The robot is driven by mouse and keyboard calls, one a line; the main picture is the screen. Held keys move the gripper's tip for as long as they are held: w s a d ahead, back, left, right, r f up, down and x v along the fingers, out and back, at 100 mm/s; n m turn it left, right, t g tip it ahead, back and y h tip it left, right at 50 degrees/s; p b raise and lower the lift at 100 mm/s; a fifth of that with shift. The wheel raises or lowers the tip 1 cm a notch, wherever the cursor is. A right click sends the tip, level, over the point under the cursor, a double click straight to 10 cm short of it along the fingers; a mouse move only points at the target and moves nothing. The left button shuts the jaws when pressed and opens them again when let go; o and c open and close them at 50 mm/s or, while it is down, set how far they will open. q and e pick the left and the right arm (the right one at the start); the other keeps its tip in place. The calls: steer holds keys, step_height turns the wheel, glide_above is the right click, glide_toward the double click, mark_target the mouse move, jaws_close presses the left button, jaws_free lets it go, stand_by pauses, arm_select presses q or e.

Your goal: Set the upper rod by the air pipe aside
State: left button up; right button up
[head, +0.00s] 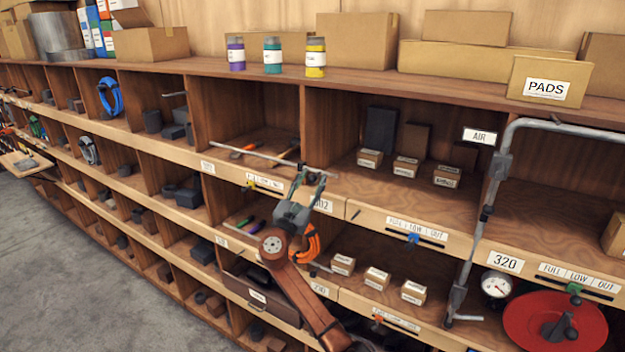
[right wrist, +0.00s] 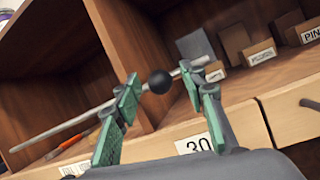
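A thin grey rod (head: 248,153) sticks out slantwise at the front of the upper shelf row, left of the air pipe (head: 484,215). The rod also crosses the right wrist view (right wrist: 75,121), with a black ball (right wrist: 159,81) on it. My right gripper (head: 308,178) is at the rod's right part, in front of the shelf divider. In the right wrist view its green-padded fingers stand apart on both sides of the ball, with gaps showing. Whether the rod lies between the pads in depth is unclear. My left gripper is out of view.
A second, lower rod (head: 318,267) shows partly behind my right wrist. Small boxes (head: 406,166) stand on the shelf right of the divider. Labelled shelf edges (head: 420,231) run below. A red disc (head: 555,318) and a gauge (head: 496,285) are at lower right.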

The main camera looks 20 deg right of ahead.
steer(key=v, duration=1.1)
steer(key=shift+s+f, duration=0.1)
steer(key=shift+f, duration=0.05)
